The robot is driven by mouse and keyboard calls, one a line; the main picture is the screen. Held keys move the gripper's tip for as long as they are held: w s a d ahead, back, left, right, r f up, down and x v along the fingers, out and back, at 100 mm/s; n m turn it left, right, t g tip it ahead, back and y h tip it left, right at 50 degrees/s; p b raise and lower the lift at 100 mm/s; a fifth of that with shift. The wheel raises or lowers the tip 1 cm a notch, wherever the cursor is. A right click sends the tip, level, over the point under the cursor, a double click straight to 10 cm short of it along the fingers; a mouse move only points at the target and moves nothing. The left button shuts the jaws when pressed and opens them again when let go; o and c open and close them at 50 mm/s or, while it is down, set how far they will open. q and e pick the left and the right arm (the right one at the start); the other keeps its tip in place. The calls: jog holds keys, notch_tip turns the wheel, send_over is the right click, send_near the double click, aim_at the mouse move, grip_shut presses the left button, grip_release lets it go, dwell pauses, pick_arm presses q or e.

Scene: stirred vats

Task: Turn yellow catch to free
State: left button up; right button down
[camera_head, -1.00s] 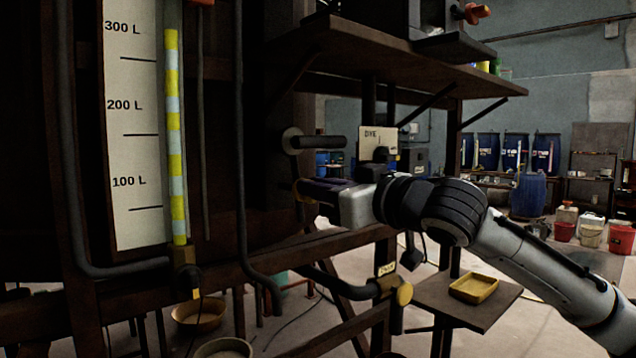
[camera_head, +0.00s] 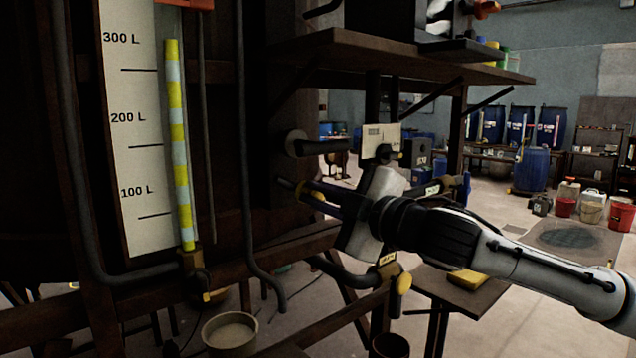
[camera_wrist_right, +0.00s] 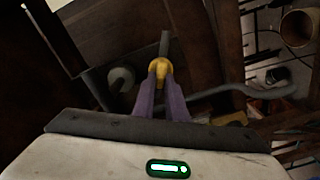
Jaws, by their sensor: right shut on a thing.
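The yellow catch (camera_wrist_right: 159,68) sits between the purple fingers of my right gripper (camera_wrist_right: 160,80) in the right wrist view, with a grey bar beside it. The fingers are shut on it. In the head view my right gripper (camera_head: 318,194) reaches in from the right to the dark vat frame, tilted, and a small part of the yellow catch (camera_head: 312,190) shows at its tips. The fingers hide much of the catch. My left gripper is not in view.
A level gauge (camera_head: 182,150) with litre marks stands at the left. A dark pipe handle (camera_head: 318,146) juts out just above my gripper. A pipe with a yellow-ended valve (camera_head: 403,283) is below it. A shelf (camera_head: 420,62) overhangs. A pan (camera_head: 230,334) stands low in front.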

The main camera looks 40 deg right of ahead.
jog(key=n+p, duration=0.1)
jog(key=n, duration=0.1)
jog(key=shift+n, duration=0.4)
jog(key=shift+f+n+p, duration=0.25)
jog(key=shift+n+p, duration=0.25)
jog(key=shift+n, duration=1)
jog(key=c, duration=1.8)
grip_release()
jog(key=s+b, duration=0.7)
jog(key=s, duration=0.3)
jog(key=shift+s+d, duration=0.2)
jog(key=shift+d, duration=0.15)
